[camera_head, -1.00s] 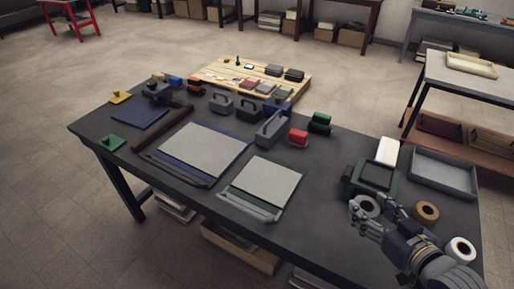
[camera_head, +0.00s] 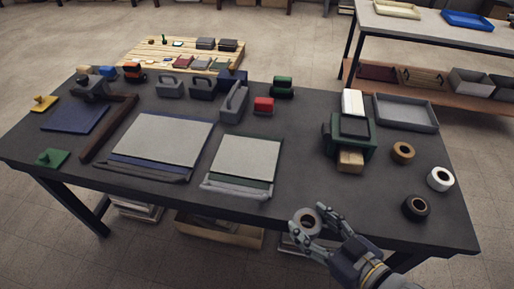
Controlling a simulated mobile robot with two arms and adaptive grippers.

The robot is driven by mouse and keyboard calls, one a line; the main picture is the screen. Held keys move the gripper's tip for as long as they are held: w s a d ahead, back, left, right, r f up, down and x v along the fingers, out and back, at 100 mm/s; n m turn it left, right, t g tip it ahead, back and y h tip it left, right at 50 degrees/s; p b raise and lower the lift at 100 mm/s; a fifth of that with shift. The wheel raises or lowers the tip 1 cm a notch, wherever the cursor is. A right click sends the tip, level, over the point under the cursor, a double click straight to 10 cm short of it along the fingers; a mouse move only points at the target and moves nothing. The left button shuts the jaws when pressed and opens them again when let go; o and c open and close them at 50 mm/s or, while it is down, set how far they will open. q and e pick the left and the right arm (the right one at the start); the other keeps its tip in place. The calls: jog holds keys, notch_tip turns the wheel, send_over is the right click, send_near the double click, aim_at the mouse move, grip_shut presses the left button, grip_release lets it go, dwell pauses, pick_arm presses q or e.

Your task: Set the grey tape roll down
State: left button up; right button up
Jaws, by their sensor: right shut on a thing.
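The grey tape roll (camera_head: 305,220) is between the fingers of my right gripper (camera_head: 308,228), at the table's front edge. My right gripper is shut on it, and its arm comes in from the bottom right. The roll's hole faces up toward the camera. I cannot tell how high the roll is above the dark table (camera_head: 300,130). My left gripper is not in view.
A brown roll (camera_head: 402,152), a white roll (camera_head: 440,179) and a black roll (camera_head: 415,207) lie at the right. A green-framed box (camera_head: 352,135) and a grey tray (camera_head: 405,112) stand behind. Two board stacks (camera_head: 160,140) (camera_head: 245,160) lie left. Dark tabletop between is bare.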

jog(key=shift+w, duration=0.2)
jog(key=shift+w+d, duration=0.1)
jog(key=shift+w, duration=0.25)
jog(key=w, duration=0.5)
jog(key=w+f+p, duration=0.1)
jog(key=w, duration=0.8)
jog(key=shift+w+f+p, duration=0.2)
jog(key=shift+w+p, duration=0.15)
jog(key=shift+p, duration=0.05)
jog(key=shift+w+f, duration=0.1)
jog(key=shift+w, duration=0.05)
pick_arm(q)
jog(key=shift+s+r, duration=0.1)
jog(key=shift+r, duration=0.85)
pick_arm(e)
jog(key=shift+f, duration=1.7)
jog(key=shift+f, duration=0.15)
jog(key=o, duration=1.1)
jog(key=shift+c, duration=0.2)
